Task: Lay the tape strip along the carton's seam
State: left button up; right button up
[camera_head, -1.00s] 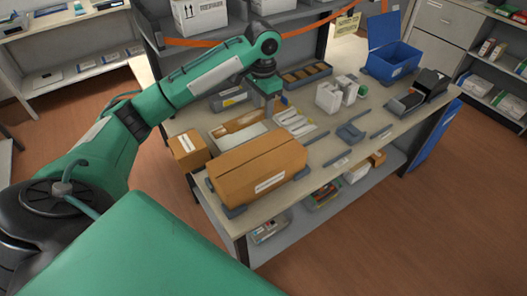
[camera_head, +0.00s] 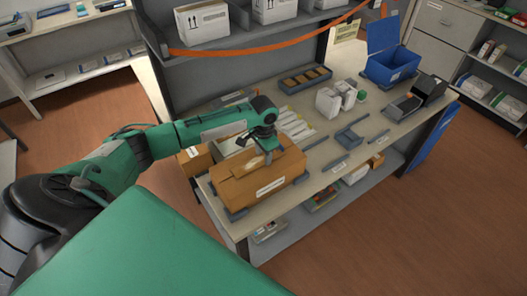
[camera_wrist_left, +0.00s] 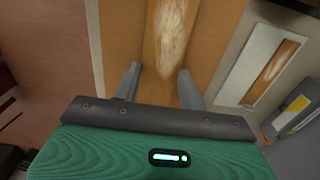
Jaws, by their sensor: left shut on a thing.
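The brown carton (camera_head: 255,190) lies on the near left part of the bench, closed, with a white label on its front side. My left gripper (camera_head: 268,154) is over the carton's top. In the left wrist view, its two fingers (camera_wrist_left: 158,86) stand apart with a brown, whitish-streaked strip, seemingly the tape strip (camera_wrist_left: 168,35), between them. The carton's top (camera_wrist_left: 120,30) lies beneath. The gripper is shut on the strip, but I cannot tell whether the strip touches the carton. The seam is largely hidden by gripper and strip. My right gripper is not in view.
A small brown box (camera_head: 194,160) stands left of the carton. A shelf with white boxes (camera_head: 202,21) rises behind.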

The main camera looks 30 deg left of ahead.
pick_arm(q)
jog(key=shift+f, duration=0.15)
jog(key=o, duration=0.9)
jog(key=shift+f, duration=0.1)
jog(key=shift+o, duration=0.2)
notch_tip(320, 180, up, 12)
jog(key=b, duration=0.3)
jog(key=shift+r, duration=0.25)
